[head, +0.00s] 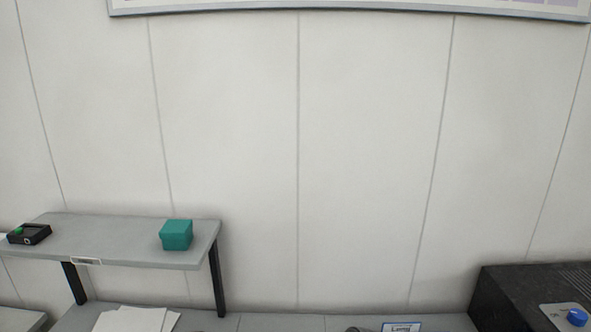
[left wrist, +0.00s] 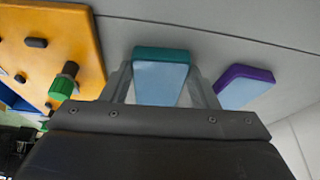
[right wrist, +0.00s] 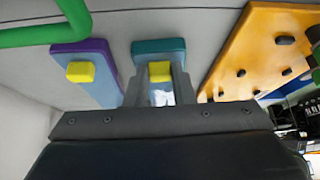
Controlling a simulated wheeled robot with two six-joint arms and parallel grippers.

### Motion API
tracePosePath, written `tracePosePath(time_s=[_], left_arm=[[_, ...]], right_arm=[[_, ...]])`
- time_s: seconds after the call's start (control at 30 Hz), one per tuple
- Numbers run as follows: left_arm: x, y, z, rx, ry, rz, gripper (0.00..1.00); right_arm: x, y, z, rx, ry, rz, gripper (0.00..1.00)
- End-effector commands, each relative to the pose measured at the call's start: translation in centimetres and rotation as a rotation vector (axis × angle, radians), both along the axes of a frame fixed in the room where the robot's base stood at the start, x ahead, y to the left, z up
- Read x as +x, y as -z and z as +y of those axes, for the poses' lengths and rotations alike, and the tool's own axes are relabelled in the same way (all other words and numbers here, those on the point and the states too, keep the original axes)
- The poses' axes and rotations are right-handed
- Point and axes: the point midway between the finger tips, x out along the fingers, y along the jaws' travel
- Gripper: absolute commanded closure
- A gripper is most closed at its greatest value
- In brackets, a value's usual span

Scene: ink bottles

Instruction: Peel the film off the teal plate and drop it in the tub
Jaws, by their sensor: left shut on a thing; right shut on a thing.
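The teal plate (left wrist: 162,54) lies flat on the grey table, with light blue film (left wrist: 160,82) over its top face. My left gripper (left wrist: 163,74) is shut on the plate, one finger along each side. The teal plate also shows in the right wrist view (right wrist: 160,46). There a yellow tab (right wrist: 160,70) stands on the film, and my right gripper (right wrist: 160,78) is shut on this tab. The film looks flat against the plate; its near end is hidden by the grippers. No tub is recognisable in these views. Neither gripper shows in the head view.
A purple plate (right wrist: 86,48) with its own film and yellow tab lies beside the teal one. An orange board (left wrist: 60,45) with black pegs and a green-capped piece (left wrist: 62,82) is on the other side. A green tube (right wrist: 45,34) crosses the right wrist view. The head view shows a shelf (head: 120,243).

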Motion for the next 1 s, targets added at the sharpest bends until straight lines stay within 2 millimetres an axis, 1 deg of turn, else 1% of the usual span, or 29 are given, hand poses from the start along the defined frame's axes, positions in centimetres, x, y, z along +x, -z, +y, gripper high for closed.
tracePosePath(time_s=[0.03, 0.07, 0.27, 0.53, 0.57, 0.73, 1.0], left_arm=[[0.01, 0.04, 0.00, 0.000, 0.002, -0.001, 0.69], [0.01, 0.04, 0.00, 0.000, 0.002, -0.001, 0.69], [0.01, 0.05, 0.02, 0.000, 0.002, -0.001, 0.69], [0.04, 0.06, 0.08, 0.002, 0.001, -0.001, 0.68], [0.04, 0.08, 0.09, 0.002, 0.000, -0.001, 0.43], [0.02, 0.06, 0.08, 0.002, 0.000, -0.001, 0.21], [-0.02, 0.06, 0.10, 0.002, -0.001, 0.001, 0.20]], right_arm=[[-0.36, 0.66, -0.31, -0.009, 0.002, 0.015, 0.94], [-0.37, 0.67, -0.32, -0.009, 0.002, 0.015, 0.94], [-0.37, 0.66, -0.38, -0.010, 0.002, 0.015, 0.94], [-0.35, 0.16, -0.41, -0.011, 0.002, 0.015, 0.94], [-0.35, 0.14, -0.42, -0.011, 0.002, 0.015, 0.94], [-0.22, -0.02, -0.33, -0.009, 0.002, 0.010, 0.94], [-0.09, -0.27, -0.19, -0.005, 0.001, 0.005, 0.94]])
